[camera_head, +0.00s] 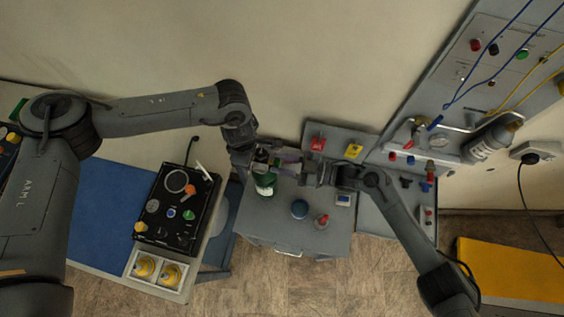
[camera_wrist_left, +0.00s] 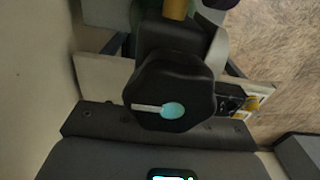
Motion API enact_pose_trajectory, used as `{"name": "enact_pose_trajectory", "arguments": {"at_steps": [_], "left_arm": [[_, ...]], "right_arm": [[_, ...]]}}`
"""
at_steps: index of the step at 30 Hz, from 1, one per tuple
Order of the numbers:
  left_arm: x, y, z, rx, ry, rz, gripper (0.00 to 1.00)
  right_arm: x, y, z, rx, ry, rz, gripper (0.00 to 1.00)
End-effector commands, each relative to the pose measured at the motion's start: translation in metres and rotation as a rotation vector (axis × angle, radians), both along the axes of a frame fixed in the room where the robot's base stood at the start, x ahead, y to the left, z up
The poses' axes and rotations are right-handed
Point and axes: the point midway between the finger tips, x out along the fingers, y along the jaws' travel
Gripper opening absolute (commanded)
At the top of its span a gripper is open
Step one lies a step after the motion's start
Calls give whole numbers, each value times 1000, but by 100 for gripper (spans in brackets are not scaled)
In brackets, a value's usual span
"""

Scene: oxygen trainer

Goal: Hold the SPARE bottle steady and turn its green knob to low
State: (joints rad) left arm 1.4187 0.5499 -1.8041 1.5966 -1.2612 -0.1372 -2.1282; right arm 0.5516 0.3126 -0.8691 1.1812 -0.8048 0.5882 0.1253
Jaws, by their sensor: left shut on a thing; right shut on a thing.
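The SPARE bottle, a green bottle (camera_head: 265,186) with a pale band, is at the left end of the grey cart. My left gripper (camera_head: 262,162) is shut at the bottle's top. My right gripper (camera_head: 287,166) comes in from the right, level with the bottle's top, and is shut on a small part there, apparently the green knob. The contact is small and partly hidden; the knob's setting cannot be read. In the left wrist view, a black many-sided part (camera_wrist_left: 172,92) with a white and cyan mark fills the middle, below a brass-coloured piece (camera_wrist_left: 175,8).
A black control panel (camera_head: 172,235) and a white tray (camera_head: 135,267) with yellow items lie on the left table. A wall panel is at right.

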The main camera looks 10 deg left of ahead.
Motion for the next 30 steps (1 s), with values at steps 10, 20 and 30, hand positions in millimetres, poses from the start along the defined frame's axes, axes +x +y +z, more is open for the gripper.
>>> {"name": "enact_pose_trajectory", "arguments": {"at_steps": [10,20,30], "left_arm": [[1,0,1,0,-1,1,0],[1,0,1,0,-1,1,0],[1,0,1,0,-1,1,0]], "right_arm": [[1,0,0,8,298,0,2],[3,0,0,17,612,-1,2],[3,0,-1,26,935,0,2]]}}
